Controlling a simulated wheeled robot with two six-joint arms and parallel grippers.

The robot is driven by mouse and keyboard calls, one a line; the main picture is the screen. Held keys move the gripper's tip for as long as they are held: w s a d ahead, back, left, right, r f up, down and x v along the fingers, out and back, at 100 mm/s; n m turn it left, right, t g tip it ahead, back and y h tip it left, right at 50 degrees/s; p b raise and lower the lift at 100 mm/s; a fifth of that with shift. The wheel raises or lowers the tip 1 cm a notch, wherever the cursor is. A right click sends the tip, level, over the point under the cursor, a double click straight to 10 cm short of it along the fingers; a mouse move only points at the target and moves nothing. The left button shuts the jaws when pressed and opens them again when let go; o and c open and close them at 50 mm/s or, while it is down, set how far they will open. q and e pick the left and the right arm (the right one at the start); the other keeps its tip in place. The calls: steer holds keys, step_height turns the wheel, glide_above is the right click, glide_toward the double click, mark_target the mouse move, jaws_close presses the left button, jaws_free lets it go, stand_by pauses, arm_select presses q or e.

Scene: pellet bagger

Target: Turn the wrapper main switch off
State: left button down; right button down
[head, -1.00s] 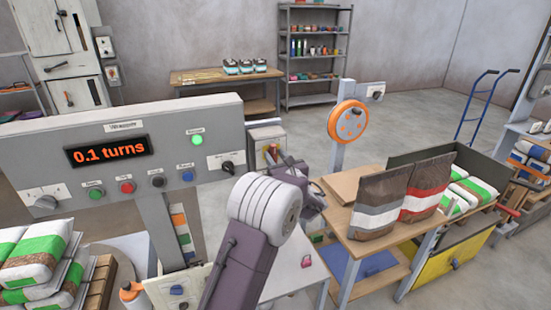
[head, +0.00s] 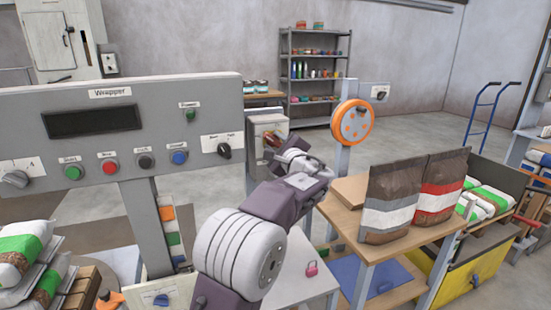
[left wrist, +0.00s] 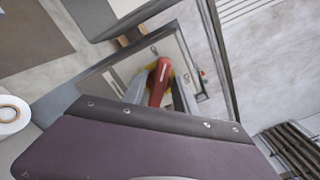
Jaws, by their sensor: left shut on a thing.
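The wrapper main switch has a red handle (left wrist: 159,82) on a yellow plate, on the front of a grey box (head: 260,125) behind the wrapper panel's right end. My left gripper (head: 275,146) is at this box, its fingers on both sides of the red handle and shut on it. In the left wrist view the handle stands nearly upright, leaning slightly; its markings are too small to read. The wrapper panel (head: 50,98) has a dark, blank display (head: 93,121) and an unlit lamp (head: 190,115) at its upper right. My right gripper is not in view.
The panel's lower row holds several buttons and a black selector knob (head: 224,151). A wooden table (head: 400,247) with two upright bags stands to the right. A padlock (head: 311,268) lies on the white surface below my arm. Stacked bags (head: 32,258) are at lower left.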

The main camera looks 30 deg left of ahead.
arm_select(q)
steer(key=n+b, duration=0.4)
steer(key=b, duration=0.1)
steer(key=shift+f, duration=0.4)
steer(key=shift+r+n+b, duration=0.1)
steer(key=shift+n+b, duration=1.4)
steer(key=shift+n, duration=0.4)
steer(key=shift+s, duration=0.1)
steer(key=c, duration=1.3)
jaws_free()
steer(key=shift+a, duration=0.1)
steer(key=b+v, duration=0.1)
steer(key=v, duration=0.8)
